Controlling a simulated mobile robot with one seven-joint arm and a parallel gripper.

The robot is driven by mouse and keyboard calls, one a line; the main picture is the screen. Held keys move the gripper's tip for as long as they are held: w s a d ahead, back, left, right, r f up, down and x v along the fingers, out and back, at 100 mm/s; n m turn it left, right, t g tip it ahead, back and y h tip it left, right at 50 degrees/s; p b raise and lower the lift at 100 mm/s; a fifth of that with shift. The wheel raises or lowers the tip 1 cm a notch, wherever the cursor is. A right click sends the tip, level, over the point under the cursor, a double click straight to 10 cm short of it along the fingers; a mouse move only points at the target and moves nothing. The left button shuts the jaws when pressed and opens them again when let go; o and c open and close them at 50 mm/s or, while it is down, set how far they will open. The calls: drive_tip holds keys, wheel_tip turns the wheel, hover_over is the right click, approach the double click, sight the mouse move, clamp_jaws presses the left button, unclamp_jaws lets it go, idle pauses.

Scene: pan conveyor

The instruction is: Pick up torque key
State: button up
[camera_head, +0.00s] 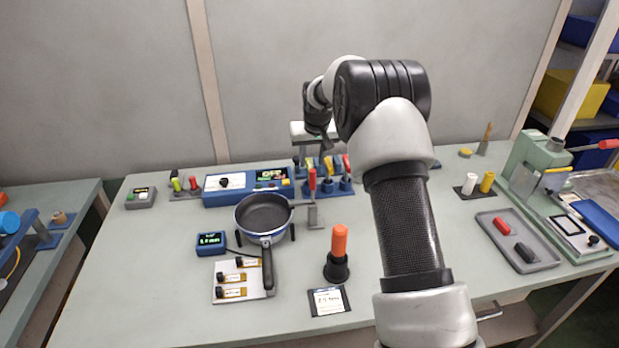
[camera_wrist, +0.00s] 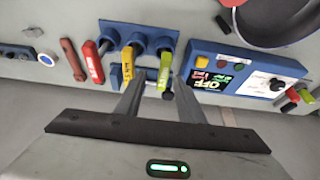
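A blue tool rack (camera_wrist: 150,25) in the wrist view holds upright tools with a red handle (camera_wrist: 93,62), a yellow labelled handle (camera_wrist: 127,65) and a lime handle (camera_wrist: 165,70). I cannot tell for sure which one is the torque key. My gripper (camera_wrist: 156,92) is open, its two fingers spread and pointing toward the rack, with the lime handle showing between the fingertips and the yellow one by the left fingertip. Contact is not visible. In the head view the same rack (camera_head: 345,187) stands at the back of the bench, below my gripper, partly hidden by my arm.
A blue box with a display (camera_head: 222,196) stands left of the rack. A frying pan (camera_head: 263,213) sits in front. A red-handled tool on a stand (camera_head: 312,185) stands close before the rack. An orange-handled tool (camera_head: 339,243) stands nearer the front. A grey tray (camera_head: 507,225) lies right.

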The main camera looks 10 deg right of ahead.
sight(310, 166)
drive_tip(key=x, duration=0.5)
drive_tip(key=shift+s+a+f, duration=0.2)
drive_tip(key=shift+s+a, duration=0.1)
drive_tip(key=shift+c, duration=0.4)
clamp_jaws()
